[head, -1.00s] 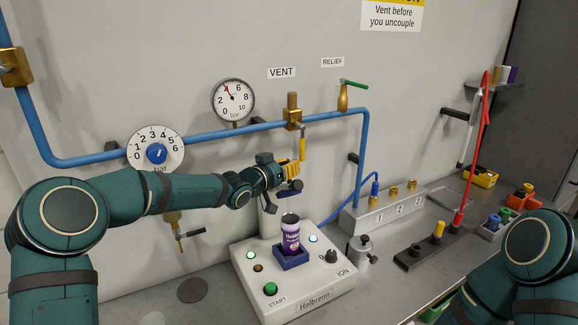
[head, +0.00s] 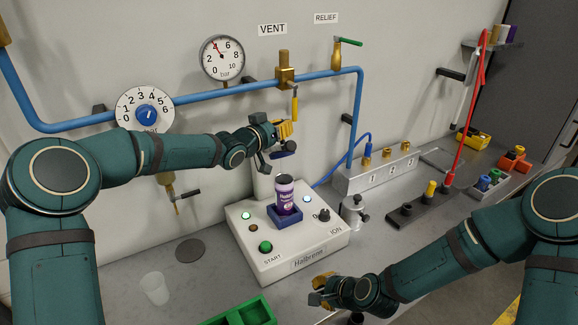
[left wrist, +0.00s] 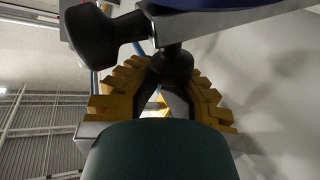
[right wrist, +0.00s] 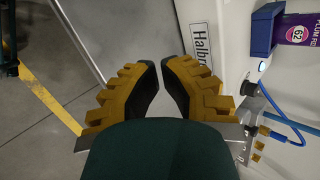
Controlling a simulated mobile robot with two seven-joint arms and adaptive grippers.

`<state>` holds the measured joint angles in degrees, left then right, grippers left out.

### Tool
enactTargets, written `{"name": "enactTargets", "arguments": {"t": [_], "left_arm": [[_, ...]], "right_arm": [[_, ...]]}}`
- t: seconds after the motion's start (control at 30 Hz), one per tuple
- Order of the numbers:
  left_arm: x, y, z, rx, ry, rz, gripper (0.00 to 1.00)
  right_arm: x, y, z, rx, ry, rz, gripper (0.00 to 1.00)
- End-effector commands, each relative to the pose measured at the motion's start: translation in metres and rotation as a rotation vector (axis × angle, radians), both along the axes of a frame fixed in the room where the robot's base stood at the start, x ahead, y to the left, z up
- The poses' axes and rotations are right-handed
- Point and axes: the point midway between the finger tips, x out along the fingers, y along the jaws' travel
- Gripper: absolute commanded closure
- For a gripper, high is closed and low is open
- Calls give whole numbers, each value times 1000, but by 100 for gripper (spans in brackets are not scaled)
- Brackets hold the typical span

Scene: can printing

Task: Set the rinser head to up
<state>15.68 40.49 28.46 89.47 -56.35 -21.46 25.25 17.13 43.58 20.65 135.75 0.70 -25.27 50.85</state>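The white rinser unit (head: 297,246) stands on the bench with a purple can (head: 285,194) upright in its blue holder (head: 285,216). A dark blue head piece (head: 284,149) sits above the can, at the unit's rear column (head: 263,185). My left gripper (head: 283,130) is at this head. In the left wrist view, its fingers close around a black knob (left wrist: 172,62), beside a black handle (left wrist: 93,36) and a silver bar (left wrist: 235,28). My right gripper (head: 318,288) is low in front of the unit, empty, its fingertips slightly apart.
A blue pipe (head: 210,95) with dial, gauge (head: 222,59) and vent valve (head: 285,75) runs along the wall behind. A clear cup (head: 155,288) and green tray (head: 240,312) lie front left. A connector block (head: 380,172) and hose stand right.

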Motion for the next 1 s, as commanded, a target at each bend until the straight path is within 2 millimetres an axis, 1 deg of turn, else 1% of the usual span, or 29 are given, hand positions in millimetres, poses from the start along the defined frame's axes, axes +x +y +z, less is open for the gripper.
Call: {"name": "enactTargets", "arguments": {"t": [0.03, 0.27, 0.4, 0.6, 0.7, 0.8, 0.9, 1.0], "left_arm": [[4, 14, -11, 12, 18, 23, 100], [4, 14, -11, 12, 17, 23, 100], [4, 14, -11, 12, 17, 23, 100], [4, 14, -11, 12, 17, 23, 100], [4, 14, -11, 12, 17, 23, 100], [4, 14, -11, 12, 17, 23, 100], [4, 14, -11, 12, 17, 23, 100], [4, 14, -11, 12, 18, 23, 100]], "right_arm": [[12, 4, 12, 64, 6, -74, 100], [58, 20, 71, 395, 78, -393, 100], [82, 27, 111, 618, 137, -562, 100], [108, 32, 166, 918, 235, -740, 100], [116, 33, 187, 1029, 279, -795, 100], [121, 32, 200, 1105, 310, -830, 100], [124, 33, 208, 1146, 327, -847, 100], [129, 37, 208, 1159, 336, -852, 100]]}}
